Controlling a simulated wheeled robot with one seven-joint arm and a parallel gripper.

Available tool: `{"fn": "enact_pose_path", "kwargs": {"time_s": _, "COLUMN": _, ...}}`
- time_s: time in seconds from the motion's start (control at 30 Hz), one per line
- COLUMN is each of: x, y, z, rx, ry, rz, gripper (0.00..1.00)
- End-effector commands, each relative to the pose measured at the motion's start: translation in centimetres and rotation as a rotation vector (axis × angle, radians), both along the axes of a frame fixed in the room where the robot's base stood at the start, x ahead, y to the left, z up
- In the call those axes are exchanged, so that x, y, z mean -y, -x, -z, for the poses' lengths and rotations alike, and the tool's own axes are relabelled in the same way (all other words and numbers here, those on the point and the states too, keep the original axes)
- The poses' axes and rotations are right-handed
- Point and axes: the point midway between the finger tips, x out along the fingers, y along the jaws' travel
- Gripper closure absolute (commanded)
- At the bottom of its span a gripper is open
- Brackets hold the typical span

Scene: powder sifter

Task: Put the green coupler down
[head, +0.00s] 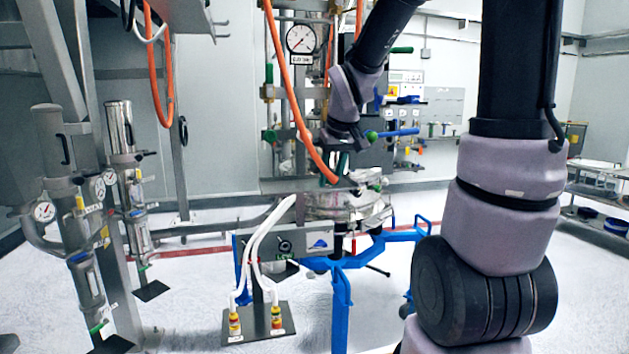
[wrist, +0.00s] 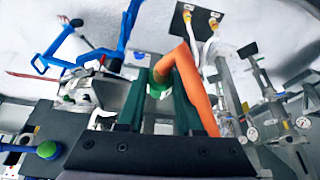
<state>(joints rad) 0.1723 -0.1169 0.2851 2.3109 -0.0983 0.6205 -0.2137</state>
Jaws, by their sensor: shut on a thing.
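The green coupler (wrist: 157,86) sits between the two dark green fingers of my gripper (wrist: 160,98) in the wrist view. The fingers are shut on it. An orange hose (wrist: 190,78) runs from the coupler, bends sharply and passes to the right of the fingers. In the head view my gripper (head: 343,166) is in front of the sifter's frame, above the round metal vessel (head: 340,206). The orange hose (head: 302,110) hangs from above and reaches the gripper there. The coupler itself is hard to make out in the head view.
A dark floor plate (head: 257,322) carries two yellow-and-red fittings with white hoses. A blue frame (head: 342,290) stands around the vessel. A second orange hose (head: 155,75) hangs at left near pipes with gauges. Open floor lies at the lower left centre.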

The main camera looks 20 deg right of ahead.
Motion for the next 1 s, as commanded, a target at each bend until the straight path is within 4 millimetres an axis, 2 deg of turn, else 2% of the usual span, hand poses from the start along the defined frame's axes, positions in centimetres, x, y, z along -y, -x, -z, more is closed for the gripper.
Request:
{"fn": "enact_pose_path", "kwargs": {"time_s": 0.03, "x": -0.1, "y": -1.5, "z": 0.1, "rx": -0.002, "ry": -0.003, "rz": 0.0, "gripper": 1.0}}
{"fn": "enact_pose_path", "kwargs": {"time_s": 0.3, "x": -1.0, "y": -8.7, "z": 0.1, "rx": -0.002, "ry": -0.002, "rz": 0.0, "gripper": 1.0}}
{"fn": "enact_pose_path", "kwargs": {"time_s": 0.5, "x": -1.5, "y": -12.6, "z": 0.1, "rx": -0.001, "ry": -0.002, "rz": 0.001, "gripper": 1.0}}
{"fn": "enact_pose_path", "kwargs": {"time_s": 0.67, "x": -1.5, "y": -13.5, "z": 0.3, "rx": -0.002, "ry": 0.0, "rz": 0.001, "gripper": 1.0}}
{"fn": "enact_pose_path", "kwargs": {"time_s": 0.87, "x": -1.5, "y": -13.5, "z": 3.0, "rx": -0.004, "ry": 0.0, "rz": 0.002, "gripper": 1.0}}
{"fn": "enact_pose_path", "kwargs": {"time_s": 1.0, "x": -1.5, "y": -13.5, "z": 3.5, "rx": 0.0, "ry": 0.0, "rz": 0.001, "gripper": 1.0}}
